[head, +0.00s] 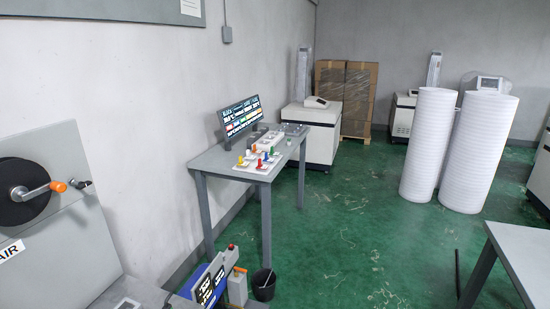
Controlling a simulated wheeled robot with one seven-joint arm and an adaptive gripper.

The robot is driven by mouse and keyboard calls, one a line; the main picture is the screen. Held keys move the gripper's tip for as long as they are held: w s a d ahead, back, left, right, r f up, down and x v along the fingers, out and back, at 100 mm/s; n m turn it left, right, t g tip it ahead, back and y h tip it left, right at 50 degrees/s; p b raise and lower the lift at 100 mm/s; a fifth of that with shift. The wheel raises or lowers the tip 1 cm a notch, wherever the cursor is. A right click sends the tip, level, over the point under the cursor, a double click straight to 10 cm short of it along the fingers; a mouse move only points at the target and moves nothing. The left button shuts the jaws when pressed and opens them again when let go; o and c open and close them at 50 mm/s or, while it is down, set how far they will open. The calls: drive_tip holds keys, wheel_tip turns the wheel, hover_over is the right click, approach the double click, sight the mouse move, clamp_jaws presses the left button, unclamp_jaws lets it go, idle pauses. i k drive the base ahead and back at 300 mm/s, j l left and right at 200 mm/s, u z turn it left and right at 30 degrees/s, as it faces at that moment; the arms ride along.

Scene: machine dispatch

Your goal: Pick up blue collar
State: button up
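A grey table (212,163) stands against the left wall. On its near right part is a white tray (246,169) with several small coloured pieces in red, yellow, green, blue and orange. A small blue piece (266,155) is among them; it is too small to tell whether it is a collar. My gripper is not in view.
A screen (240,117) and a panel (268,140) are on the table. A black bucket (264,284) stands by its front leg. White rolls (478,150) stand at right, near another table (520,245). A grey machine (50,220) fills the left.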

sight(267, 160)
drive_tip(key=i+l+z, duration=0.3)
drive_tip(key=i, duration=0.55)
drive_tip(key=i+z, duration=0.25)
drive_tip(key=i, duration=0.6)
drive_tip(key=i+u, duration=0.45)
drive_tip(key=i+l+u, duration=0.1)
drive_tip(key=i+u, duration=0.2)
drive_tip(key=u, duration=0.15)
drive_tip(key=i+l+u, duration=0.25)
drive_tip(key=u, duration=0.15)
drive_tip(key=i+l+u, duration=0.75)
drive_tip(key=i, duration=0.2)
